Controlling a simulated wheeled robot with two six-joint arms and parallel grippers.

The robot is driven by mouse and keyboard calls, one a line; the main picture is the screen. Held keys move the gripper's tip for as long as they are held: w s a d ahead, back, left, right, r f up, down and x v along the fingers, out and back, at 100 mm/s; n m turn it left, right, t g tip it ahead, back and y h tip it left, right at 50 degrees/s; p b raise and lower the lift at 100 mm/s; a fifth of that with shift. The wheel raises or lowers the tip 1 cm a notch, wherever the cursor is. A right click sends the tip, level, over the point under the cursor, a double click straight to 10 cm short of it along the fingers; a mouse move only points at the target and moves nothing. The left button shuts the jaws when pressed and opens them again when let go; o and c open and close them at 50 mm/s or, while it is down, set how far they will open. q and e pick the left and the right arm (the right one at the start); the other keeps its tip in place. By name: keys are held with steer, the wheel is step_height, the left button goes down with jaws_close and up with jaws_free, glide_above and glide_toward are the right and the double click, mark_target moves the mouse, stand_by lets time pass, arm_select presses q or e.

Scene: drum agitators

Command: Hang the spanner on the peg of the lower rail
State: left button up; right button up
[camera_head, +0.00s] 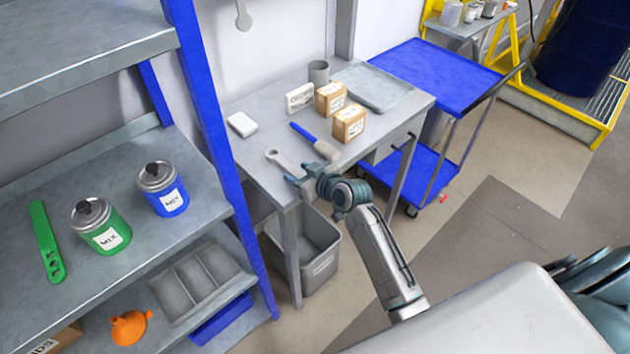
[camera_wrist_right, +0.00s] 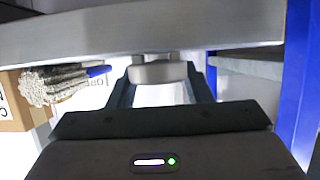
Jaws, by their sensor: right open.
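The grey spanner (camera_head: 280,158) lies on the grey table (camera_head: 262,192) near its front left corner, with one rounded end pointing back. Its other end runs toward my right gripper (camera_head: 300,178), which is at the table's front edge. In the right wrist view a rounded grey end, apparently the spanner's (camera_wrist_right: 158,73), shows between my two open fingers; I cannot tell whether they touch it. I cannot make out the lower rail or its peg. A grey piece with a round end (camera_head: 243,20) hangs against the wall at the top. My left gripper is not in view.
A blue-handled brush (camera_head: 315,142) lies just right of the spanner, with small cartons (camera_head: 348,123) behind it. A blue shelf post (camera_head: 210,100) stands left of the table. A grey bin (camera_head: 318,258) stands below; a blue cart (camera_head: 430,75) is at right.

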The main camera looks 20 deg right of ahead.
steer(key=s+b, duration=0.1)
steer(key=s+d+b, duration=0.1)
steer(key=s, duration=0.1)
steer(key=shift+d+r, duration=0.15)
steer(key=v, duration=0.6)
steer(key=shift+r+b, duration=0.25)
steer(key=shift+b, duration=0.05)
steer(key=shift+w, duration=0.1)
